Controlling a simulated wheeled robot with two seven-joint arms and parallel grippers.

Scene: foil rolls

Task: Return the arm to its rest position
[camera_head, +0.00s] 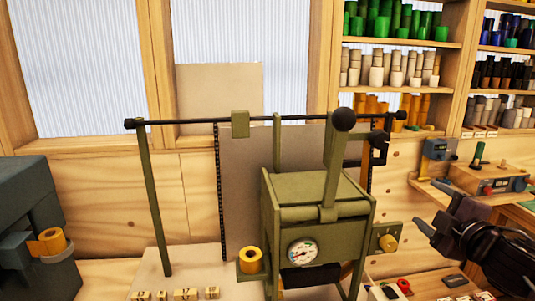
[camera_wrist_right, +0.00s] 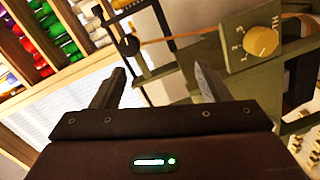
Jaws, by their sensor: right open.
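My right gripper (camera_head: 432,207) is at the right of the head view, beside the olive-green press (camera_head: 318,190) and apart from it. In the right wrist view its two dark fingers (camera_wrist_right: 160,85) are spread, with nothing between them. A gold foil roll (camera_head: 250,261) sits on a small holder at the press's left side. Another gold roll (camera_head: 46,241) is at the dark blue-grey machine (camera_head: 35,200) at far left. My left gripper is not in view.
The press has a round dial (camera_head: 302,251), a ball-topped lever (camera_head: 343,119) and a yellow knob, also seen in the right wrist view (camera_wrist_right: 262,41). A rail (camera_head: 190,122) crosses behind it. Shelves (camera_head: 400,44) of coloured rolls stand at back right. Small number blocks (camera_head: 185,294) lie at front.

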